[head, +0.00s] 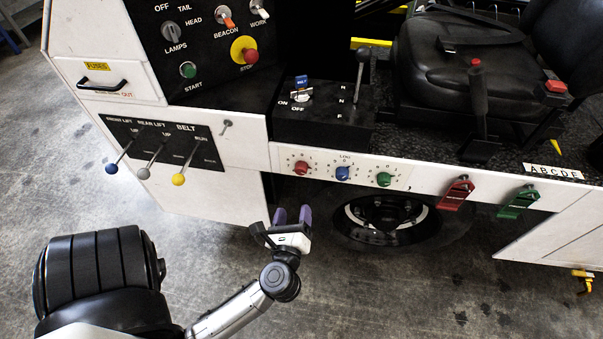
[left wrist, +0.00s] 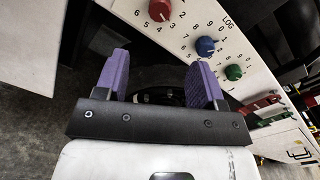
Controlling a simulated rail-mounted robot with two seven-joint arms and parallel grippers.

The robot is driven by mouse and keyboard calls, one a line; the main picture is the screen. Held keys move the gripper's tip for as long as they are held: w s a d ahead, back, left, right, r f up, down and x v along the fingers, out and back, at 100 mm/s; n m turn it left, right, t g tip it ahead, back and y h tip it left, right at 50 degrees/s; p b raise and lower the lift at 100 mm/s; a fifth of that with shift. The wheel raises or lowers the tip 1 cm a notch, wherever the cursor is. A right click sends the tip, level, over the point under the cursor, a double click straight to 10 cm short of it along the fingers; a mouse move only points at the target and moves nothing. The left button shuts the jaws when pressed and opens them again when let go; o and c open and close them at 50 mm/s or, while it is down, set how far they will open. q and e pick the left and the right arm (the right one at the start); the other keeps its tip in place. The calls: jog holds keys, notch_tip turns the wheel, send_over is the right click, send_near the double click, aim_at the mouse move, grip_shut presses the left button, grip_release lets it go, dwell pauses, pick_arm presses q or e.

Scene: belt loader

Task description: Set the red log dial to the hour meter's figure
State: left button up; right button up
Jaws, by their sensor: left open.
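The red log dial (head: 301,168) is the leftmost of three round knobs on a white log panel (head: 322,176). It also shows at the top of the left wrist view (left wrist: 159,10), with printed figures around it. The blue dial (head: 342,173) and the green dial (head: 383,179) sit to its right. My left gripper (head: 292,215), with purple finger pads, is open and empty. It is below the red dial and apart from it; in the left wrist view the dial lies beyond the fingers (left wrist: 161,80). I cannot make out an hour meter. My right gripper is not in view.
Three levers with blue, grey and yellow (head: 178,180) knobs stand left of the dials. A red latch handle (head: 456,194) and a green one (head: 518,202) are to the right. A wheel (head: 384,216) is below the panel.

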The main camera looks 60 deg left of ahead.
aim_at(301, 173)
pick_arm(q)
jog(key=b+x, duration=0.2)
jog(key=x, duration=1.1)
jog(key=shift+a, duration=0.15)
jog(key=shift+c, duration=0.4)
